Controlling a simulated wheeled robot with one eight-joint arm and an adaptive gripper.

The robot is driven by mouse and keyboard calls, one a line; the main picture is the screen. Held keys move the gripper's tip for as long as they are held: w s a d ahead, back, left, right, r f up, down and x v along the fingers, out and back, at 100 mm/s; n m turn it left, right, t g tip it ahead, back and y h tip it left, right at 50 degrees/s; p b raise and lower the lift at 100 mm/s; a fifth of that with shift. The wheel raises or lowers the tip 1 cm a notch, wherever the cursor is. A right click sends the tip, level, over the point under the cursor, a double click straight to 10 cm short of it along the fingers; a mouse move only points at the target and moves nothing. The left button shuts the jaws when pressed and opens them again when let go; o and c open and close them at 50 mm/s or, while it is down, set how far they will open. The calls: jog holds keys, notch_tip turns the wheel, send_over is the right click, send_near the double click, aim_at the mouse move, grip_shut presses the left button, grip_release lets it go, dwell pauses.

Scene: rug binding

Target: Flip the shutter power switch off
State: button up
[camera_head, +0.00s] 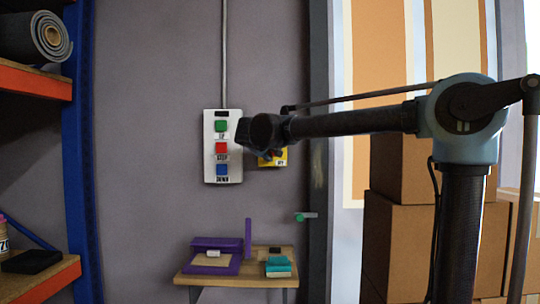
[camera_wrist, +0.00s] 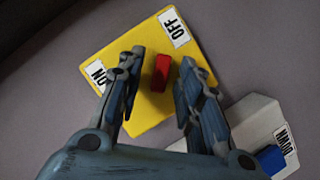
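The shutter power switch is a yellow plate on the wall, seen in the wrist view (camera_wrist: 110,48) with an OFF label (camera_wrist: 174,27) at its top right and an ON label (camera_wrist: 97,74) at its left. Its red lever (camera_wrist: 160,73) stands near the plate's middle; I cannot tell which way it is set. My gripper (camera_wrist: 163,58) is open, one finger on each side of the lever, with gaps showing on both sides. In the head view my gripper (camera_head: 262,133) covers most of the yellow switch (camera_head: 281,159).
A pale control box (camera_head: 209,150) with green, red and blue buttons is just left of the switch; its blue DOWN button (camera_wrist: 270,158) shows near the right finger. Below is a small wooden shelf (camera_head: 232,279) with purple and teal items. Cardboard boxes (camera_head: 400,245) stand right.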

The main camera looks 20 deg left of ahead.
grip_shut()
jog(key=shift+a, duration=0.2)
jog(key=n, duration=0.1)
jog(key=n+t+h, duration=0.1)
jog(key=n, duration=0.1)
jog(key=shift+d+f, duration=0.1)
jog(key=shift+f, duration=0.15)
jog(key=n, duration=0.1)
jog(key=n+t, duration=0.1)
jog(key=n, duration=0.1)
jog(key=n+t+h, duration=0.1)
jog(key=shift+f+n, duration=0.25)
jog(key=shift+n, duration=0.15)
jog(key=shift+d+f+n+t+y, duration=0.1)
jog(key=shift+n+t+y, duration=0.35)
jog(key=shift+n, duration=1.05)
jog(key=shift+d+f+n+t+y, duration=0.15)
jog(key=shift+n+t, duration=0.45)
jog(key=shift+n, duration=0.9)
jog(key=shift+a+f+n+t+y, duration=0.1)
jog(key=shift+n+t+y, duration=0.35)
jog(key=shift+n, duration=1.05)
jog(key=shift+n+h, duration=0.25)
jog(key=shift+n, duration=0.05)
